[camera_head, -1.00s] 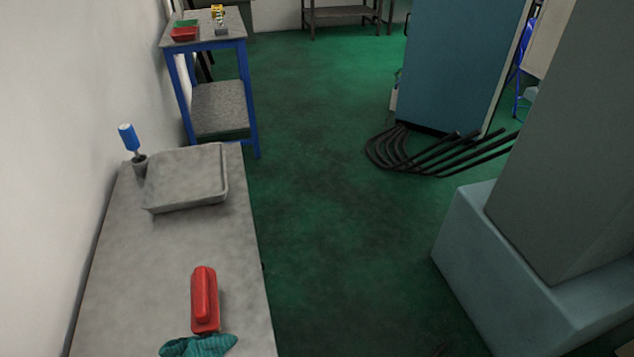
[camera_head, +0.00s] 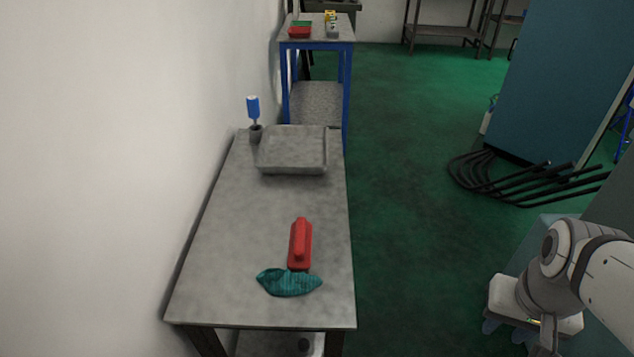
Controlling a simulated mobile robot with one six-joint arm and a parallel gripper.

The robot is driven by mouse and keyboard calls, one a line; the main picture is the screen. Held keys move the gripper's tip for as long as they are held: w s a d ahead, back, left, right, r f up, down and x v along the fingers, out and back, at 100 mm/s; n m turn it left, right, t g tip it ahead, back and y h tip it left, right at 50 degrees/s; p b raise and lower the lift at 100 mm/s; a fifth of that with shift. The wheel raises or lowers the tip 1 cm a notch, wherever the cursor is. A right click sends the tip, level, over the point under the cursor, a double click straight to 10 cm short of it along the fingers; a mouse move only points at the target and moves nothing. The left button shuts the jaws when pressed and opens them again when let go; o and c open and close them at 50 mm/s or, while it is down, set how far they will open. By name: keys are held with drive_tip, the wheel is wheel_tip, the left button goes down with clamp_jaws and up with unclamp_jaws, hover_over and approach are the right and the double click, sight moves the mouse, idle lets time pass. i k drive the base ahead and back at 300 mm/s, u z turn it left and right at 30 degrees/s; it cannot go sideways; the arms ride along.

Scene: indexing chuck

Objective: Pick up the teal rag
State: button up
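The teal rag (camera_head: 289,282) lies crumpled on the near part of the grey workbench (camera_head: 215,285). It lies flat and wide, close to the bench's front edge. A red block-shaped tool with a raised handle (camera_head: 300,243) lies just behind it, its near end at or against the rag; I cannot tell if they touch. My arm shows at the lower right, over the floor and well right of the bench. My gripper (camera_head: 515,330) appears at its lower end, away from the rag. Its fingers are too unclear to tell whether they are open or shut.
A grey tray (camera_head: 292,170) and a blue-handled brush in a small cup (camera_head: 254,117) stand at the bench's far end. A wall runs along the left. Green floor (camera_head: 410,240) is open to the right. Black bent bars (camera_head: 520,185) lie by a blue cabinet (camera_head: 560,90).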

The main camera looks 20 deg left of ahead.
sight(276, 281)
drive_tip(key=u, duration=0.65)
drive_tip(key=k, duration=0.95)
drive_tip(key=u, duration=0.6)
drive_tip(key=i, duration=1)
drive_tip(key=u, duration=0.1)
